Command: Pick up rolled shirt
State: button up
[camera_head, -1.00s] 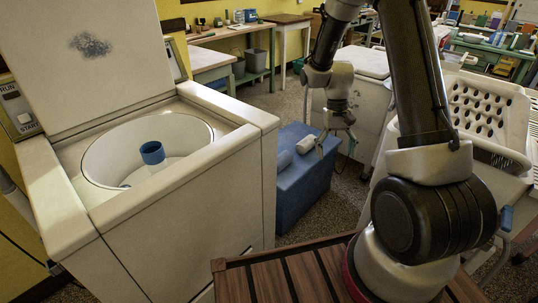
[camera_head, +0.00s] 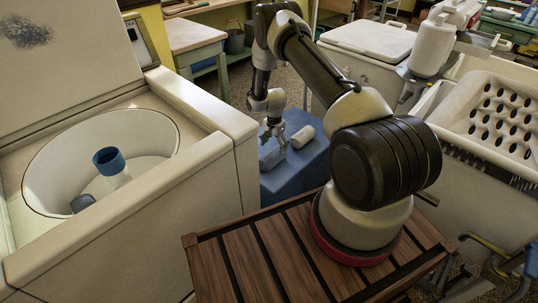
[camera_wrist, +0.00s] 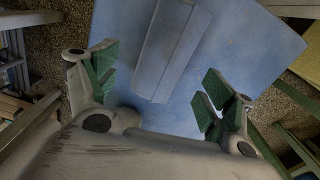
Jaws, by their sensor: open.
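A long blue-grey roll (camera_wrist: 172,50) lies on the blue top, between and beyond the fingertips. The white roll does not show there.
An open white washer (camera_head: 190,190) stands close on the left, with a blue-topped agitator (camera_head: 108,160) and a dark item (camera_head: 82,203) in its tub. A white perforated basket (camera_head: 490,115) and a white jug (camera_head: 432,45) are on the right.

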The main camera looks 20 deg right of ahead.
aim_at(273, 153)
jog(key=shift+m, duration=0.3)
jog(key=shift+f, duration=0.15)
notch_tip(273, 153, down, 7)
jog(key=shift+w+a+f, duration=0.1)
jog(key=shift+a+f, duration=0.05)
jog(key=shift+f, duration=0.05)
jog(key=shift+c, duration=0.5)
jog(key=c, duration=1.2)
